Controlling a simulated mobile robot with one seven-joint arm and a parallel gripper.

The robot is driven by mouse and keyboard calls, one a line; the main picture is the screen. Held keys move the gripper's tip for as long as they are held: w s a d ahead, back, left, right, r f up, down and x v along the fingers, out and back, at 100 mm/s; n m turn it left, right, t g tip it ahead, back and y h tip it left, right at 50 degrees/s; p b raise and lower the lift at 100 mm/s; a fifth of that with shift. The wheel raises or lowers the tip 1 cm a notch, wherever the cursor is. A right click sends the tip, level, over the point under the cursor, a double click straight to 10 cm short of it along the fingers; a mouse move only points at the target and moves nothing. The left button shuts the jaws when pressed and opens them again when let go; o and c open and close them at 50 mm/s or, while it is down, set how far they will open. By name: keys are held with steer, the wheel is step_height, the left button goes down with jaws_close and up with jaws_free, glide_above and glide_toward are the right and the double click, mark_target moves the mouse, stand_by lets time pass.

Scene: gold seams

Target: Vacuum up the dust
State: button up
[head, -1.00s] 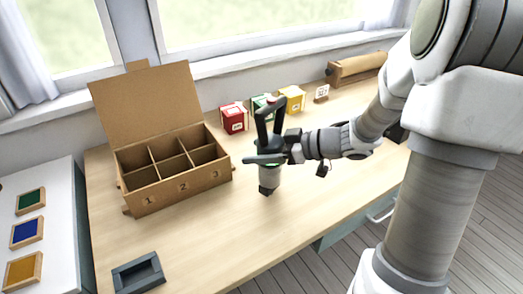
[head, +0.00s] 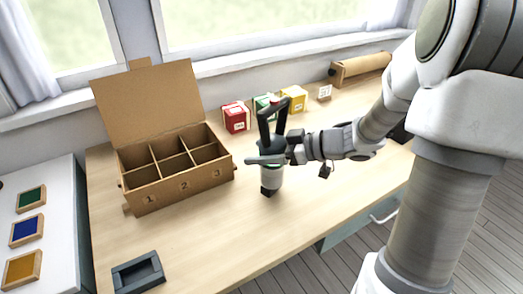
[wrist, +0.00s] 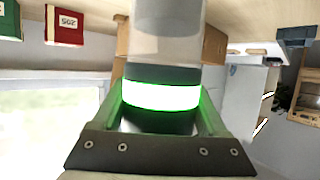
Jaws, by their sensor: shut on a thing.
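A hand-held vacuum (head: 271,178) with a dark loop handle and a pale body stands roughly upright over the middle of the table. My gripper (head: 266,160) is shut around its body. In the wrist view the vacuum (wrist: 165,47) has a bright green lit ring between the fingers of my gripper (wrist: 160,125). Its dark nozzle is low over the table top; I cannot tell whether it touches. I cannot make out any dust on the table (head: 225,225).
An open cardboard box (head: 180,187) with numbered compartments stands left of the vacuum. Red (head: 235,117), green (head: 262,106) and yellow (head: 293,99) boxes stand behind. A grey tray (head: 138,272) lies front left. The table's front middle looks clear.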

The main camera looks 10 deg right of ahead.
step_height(320, 180, up, 6)
steer(key=p, duration=0.7)
steer(key=shift+r, duration=0.15)
